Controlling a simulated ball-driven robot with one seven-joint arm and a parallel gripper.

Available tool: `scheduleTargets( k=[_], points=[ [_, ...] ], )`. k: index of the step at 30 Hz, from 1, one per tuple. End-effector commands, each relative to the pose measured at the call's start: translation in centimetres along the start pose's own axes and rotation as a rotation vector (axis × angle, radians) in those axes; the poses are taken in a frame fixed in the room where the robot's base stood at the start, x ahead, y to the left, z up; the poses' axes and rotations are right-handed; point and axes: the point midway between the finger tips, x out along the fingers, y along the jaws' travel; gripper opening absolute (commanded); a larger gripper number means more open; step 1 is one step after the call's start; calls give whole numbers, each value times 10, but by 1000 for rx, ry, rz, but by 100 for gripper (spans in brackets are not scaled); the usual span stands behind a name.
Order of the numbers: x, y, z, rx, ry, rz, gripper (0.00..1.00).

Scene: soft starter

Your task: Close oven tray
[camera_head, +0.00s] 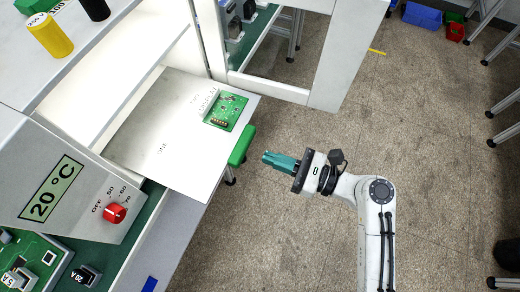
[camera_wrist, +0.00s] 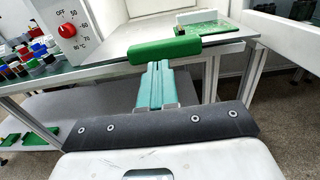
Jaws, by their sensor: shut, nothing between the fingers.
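The oven tray (camera_head: 180,160) is a flat grey-white plate pulled out of the oven (camera_head: 65,185). A green circuit board (camera_head: 232,112) with a white block lies on it near its far right edge. A green handle (camera_head: 242,146) sits at the tray's outer edge, partly hidden by the tray. My gripper (camera_head: 265,158) has teal fingers, shut and empty, just right of the handle and pointing at it. In the wrist view the handle (camera_wrist: 165,50) is directly ahead of the fingertips (camera_wrist: 158,66); I cannot tell whether they touch.
A white frame post (camera_head: 345,60) stands behind the tray. A yellow cylinder (camera_head: 50,36) stands on top of the oven. The floor (camera_head: 285,235) around my arm is clear.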

Motion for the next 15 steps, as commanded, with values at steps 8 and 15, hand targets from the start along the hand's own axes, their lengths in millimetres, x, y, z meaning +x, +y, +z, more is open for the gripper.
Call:
scheduleTargets(
  k=[8,15],
  points=[
    [34,0,1,1,0,1,0],
    [39,0,0,0,0,-1,0]
  ],
)
